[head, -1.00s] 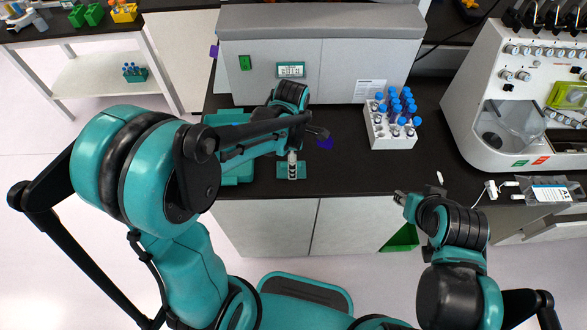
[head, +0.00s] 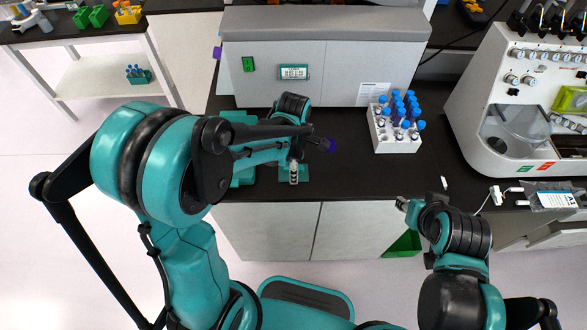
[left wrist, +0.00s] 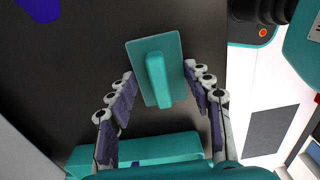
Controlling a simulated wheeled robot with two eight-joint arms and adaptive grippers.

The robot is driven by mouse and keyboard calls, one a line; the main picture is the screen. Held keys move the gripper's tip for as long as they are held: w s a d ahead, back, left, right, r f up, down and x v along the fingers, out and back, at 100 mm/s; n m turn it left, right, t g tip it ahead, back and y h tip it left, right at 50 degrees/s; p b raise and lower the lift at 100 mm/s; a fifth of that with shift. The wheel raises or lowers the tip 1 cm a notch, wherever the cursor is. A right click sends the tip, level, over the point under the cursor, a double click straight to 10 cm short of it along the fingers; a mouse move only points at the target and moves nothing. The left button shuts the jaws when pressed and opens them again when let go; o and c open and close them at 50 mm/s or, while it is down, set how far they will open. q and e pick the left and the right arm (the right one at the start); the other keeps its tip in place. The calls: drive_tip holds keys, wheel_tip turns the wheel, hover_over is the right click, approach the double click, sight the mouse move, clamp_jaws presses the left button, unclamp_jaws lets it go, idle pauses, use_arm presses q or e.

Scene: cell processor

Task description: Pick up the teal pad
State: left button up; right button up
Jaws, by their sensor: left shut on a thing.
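The teal pad (left wrist: 140,62) is a flat rectangular plate with a raised bar along its middle. It lies on or just over the black counter near its front edge; I cannot tell if it touches. In the head view the pad (head: 304,175) shows small, partly hidden by the fingers. My left gripper (left wrist: 159,82) is shut on the pad, with its fingers at the plate's two long sides. In the head view the left gripper (head: 293,172) points down over it. My right gripper (head: 403,204) is in front of the counter, away from the pad; its fingers are too small to read.
A larger teal object (head: 243,178) stands on the counter just left of the pad; it also shows in the left wrist view (left wrist: 110,153). A white rack (head: 395,142) of blue-capped tubes stands to the right. A grey cabinet (head: 350,65) closes off the back.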

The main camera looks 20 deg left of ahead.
use_arm(q)
drive_tip(key=shift+r, duration=0.55)
drive_tip(key=r+p, duration=0.1)
drive_tip(key=r, duration=0.1)
drive_tip(key=d+r+p, duration=0.1)
drive_tip(key=r, duration=0.1)
drive_tip(key=shift+s, duration=0.15)
drive_tip(key=s+d+r+p, duration=0.2)
drive_tip(key=d+r, duration=0.4)
drive_tip(key=d, duration=0.4)
drive_tip(key=shift+s+d, duration=0.15)
drive_tip(key=shift+s, duration=0.2)
drive_tip(key=shift+o, duration=0.6)
clamp_jaws()
